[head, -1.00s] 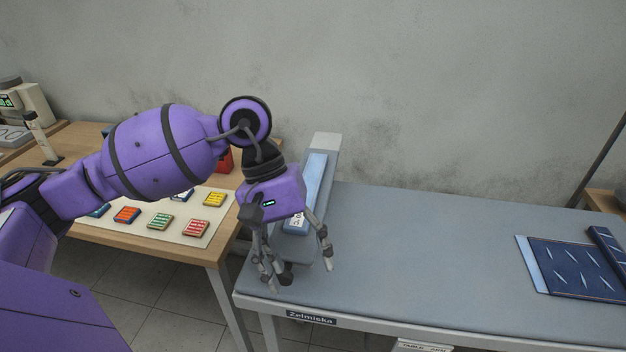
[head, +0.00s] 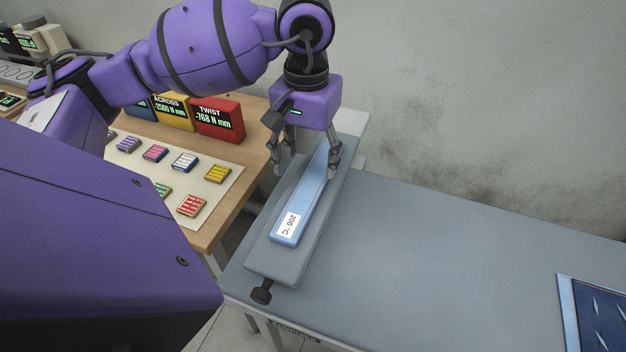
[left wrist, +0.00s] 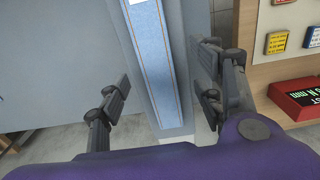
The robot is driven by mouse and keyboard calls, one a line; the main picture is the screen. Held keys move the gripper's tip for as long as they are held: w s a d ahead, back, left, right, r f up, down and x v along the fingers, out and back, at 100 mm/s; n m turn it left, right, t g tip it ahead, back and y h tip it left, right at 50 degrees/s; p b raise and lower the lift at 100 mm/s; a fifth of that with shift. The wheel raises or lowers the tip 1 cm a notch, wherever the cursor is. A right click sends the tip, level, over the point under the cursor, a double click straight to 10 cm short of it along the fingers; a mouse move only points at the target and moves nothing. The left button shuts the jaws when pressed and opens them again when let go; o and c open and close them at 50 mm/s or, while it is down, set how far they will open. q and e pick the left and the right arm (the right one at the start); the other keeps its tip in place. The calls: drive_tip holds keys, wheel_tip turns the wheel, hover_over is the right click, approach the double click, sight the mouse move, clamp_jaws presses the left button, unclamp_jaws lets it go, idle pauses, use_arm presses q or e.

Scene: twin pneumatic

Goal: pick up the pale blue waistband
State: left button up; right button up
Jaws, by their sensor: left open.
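The pale blue waistband (head: 310,205) is a long flat strip with a white "200 °C" label near its front end. It lies lengthwise on a narrow grey padded arm (head: 262,250). In the left wrist view the strip (left wrist: 152,60) shows orange stitch lines and runs between my fingers. My left gripper (head: 305,174) is open over the far half of the strip, one finger on each side. The fingers hide part of its right edge in the head view. I cannot tell whether they touch it. My right gripper is not in view.
A wooden table (head: 232,215) at left holds small coloured blocks on a pale mat (head: 215,200) and a red "TWIST" display box (head: 217,118). The grey table (head: 430,260) is clear in the middle. A dark blue patterned panel (head: 600,310) lies at right. The wall is behind.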

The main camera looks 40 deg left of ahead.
sight(312, 182)
use_arm(q)
drive_tip(key=f, duration=0.2)
drive_tip(key=f+p, duration=0.1)
drive_tip(key=shift+w+d+f, duration=0.25)
drive_tip(key=shift+d+f, duration=0.05)
drive_tip(key=shift+f, duration=0.65)
drive_tip(key=c, duration=1.4)
drive_tip(key=shift+r, duration=0.1)
